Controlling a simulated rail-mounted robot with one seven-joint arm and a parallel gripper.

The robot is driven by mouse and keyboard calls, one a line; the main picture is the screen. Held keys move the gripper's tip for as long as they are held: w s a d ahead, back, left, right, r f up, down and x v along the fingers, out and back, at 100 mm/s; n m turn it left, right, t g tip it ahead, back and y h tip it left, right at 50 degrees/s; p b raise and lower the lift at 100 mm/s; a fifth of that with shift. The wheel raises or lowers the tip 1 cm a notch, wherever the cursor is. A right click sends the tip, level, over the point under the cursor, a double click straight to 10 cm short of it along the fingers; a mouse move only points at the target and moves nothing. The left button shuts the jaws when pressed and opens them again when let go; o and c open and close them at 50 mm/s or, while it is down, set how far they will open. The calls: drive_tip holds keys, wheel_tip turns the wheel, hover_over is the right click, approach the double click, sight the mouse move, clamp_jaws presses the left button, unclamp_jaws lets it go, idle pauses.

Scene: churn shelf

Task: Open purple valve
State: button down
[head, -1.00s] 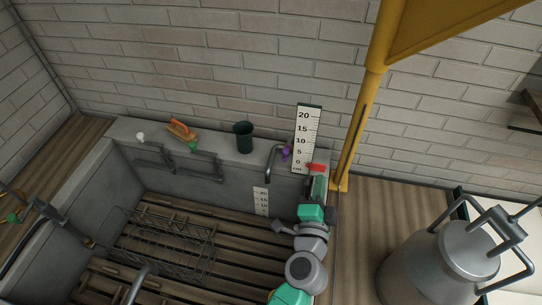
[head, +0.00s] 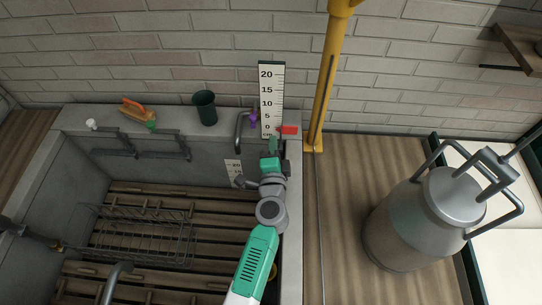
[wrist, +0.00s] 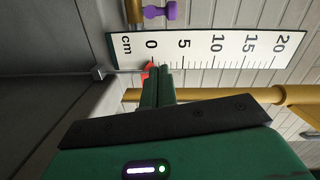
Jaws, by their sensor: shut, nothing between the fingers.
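The purple valve (head: 254,119) sits on a grey bent pipe (head: 240,130) at the back wall of the trough, just left of the ruler's foot. In the wrist view the purple valve (wrist: 160,11) is at the top edge, above the ruler's zero end. My gripper (head: 272,143) is a little right of and nearer than the valve, apart from it. In the wrist view my gripper's green fingers (wrist: 156,70) are shut together and empty, with their tips near the ruler's zero mark. The fingers partly hide a red object (wrist: 147,68) there.
The white ruler (head: 270,88) stands upright behind my gripper. The red block (head: 289,130) lies right of its foot, near a yellow post (head: 322,100). A dark cup (head: 204,108) and an orange-handled brush (head: 135,111) stand on the ledge. A metal churn (head: 420,220) is at right.

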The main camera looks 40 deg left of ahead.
sight(264, 125)
drive_tip(key=b+x, duration=0.1)
drive_tip(key=x, duration=0.3)
drive_tip(key=shift+f, duration=0.15)
drive_tip(key=shift+s+a+f, duration=0.1)
drive_tip(key=shift+s+a, duration=0.25)
drive_tip(key=shift+a, duration=0.25)
drive_tip(key=shift+s+a, duration=0.3)
drive_tip(key=shift+a, duration=0.3)
drive_tip(key=shift+s+a+f, duration=0.15)
drive_tip(key=shift+s+a, duration=0.1)
drive_tip(key=shift+a, duration=0.3)
